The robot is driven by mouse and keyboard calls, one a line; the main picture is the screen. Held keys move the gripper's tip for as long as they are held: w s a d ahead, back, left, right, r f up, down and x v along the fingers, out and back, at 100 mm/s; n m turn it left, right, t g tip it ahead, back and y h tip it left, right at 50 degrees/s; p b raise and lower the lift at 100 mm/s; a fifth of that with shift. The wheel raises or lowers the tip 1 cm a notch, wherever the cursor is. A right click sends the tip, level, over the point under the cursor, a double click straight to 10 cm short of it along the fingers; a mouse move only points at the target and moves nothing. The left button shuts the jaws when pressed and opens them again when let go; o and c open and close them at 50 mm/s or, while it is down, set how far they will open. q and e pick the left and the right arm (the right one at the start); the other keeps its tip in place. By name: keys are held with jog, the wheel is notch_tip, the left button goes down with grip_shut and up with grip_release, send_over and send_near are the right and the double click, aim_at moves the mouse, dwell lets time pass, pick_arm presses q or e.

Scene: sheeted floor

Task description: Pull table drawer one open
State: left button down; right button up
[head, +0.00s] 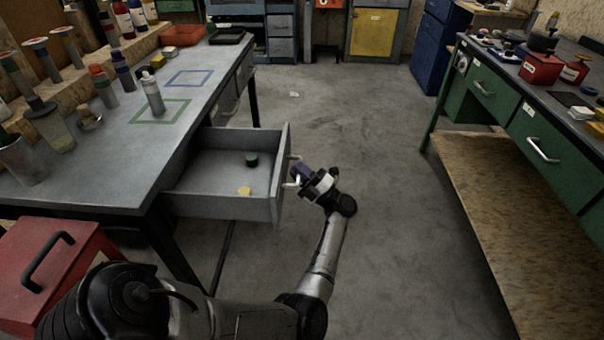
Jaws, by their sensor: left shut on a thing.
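The grey table (120,185) stands on the left. Its near drawer (222,207) is pulled out to the right, and its inside shows. A dark green round thing (252,159) and a small yellow thing (244,191) lie in it. My left gripper (294,178) is at the drawer's front panel, on its outer side, shut on the drawer handle (295,158). The gripper hides part of the handle. My right gripper is not in view.
A red toolbox (50,268) stands at lower left. Bottles and cans stand on the table. A green workbench (520,120) with a wooden lower shelf (480,215) is on the right.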

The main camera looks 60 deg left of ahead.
pick_arm(q)
jog(key=shift+w+d, duration=0.1)
jog(key=shift+w, duration=0.05)
jog(key=c, duration=1.4)
grip_release()
jog(key=v, duration=1.3)
jog(key=shift+w+d+f, duration=0.2)
jog(key=shift+f, duration=0.05)
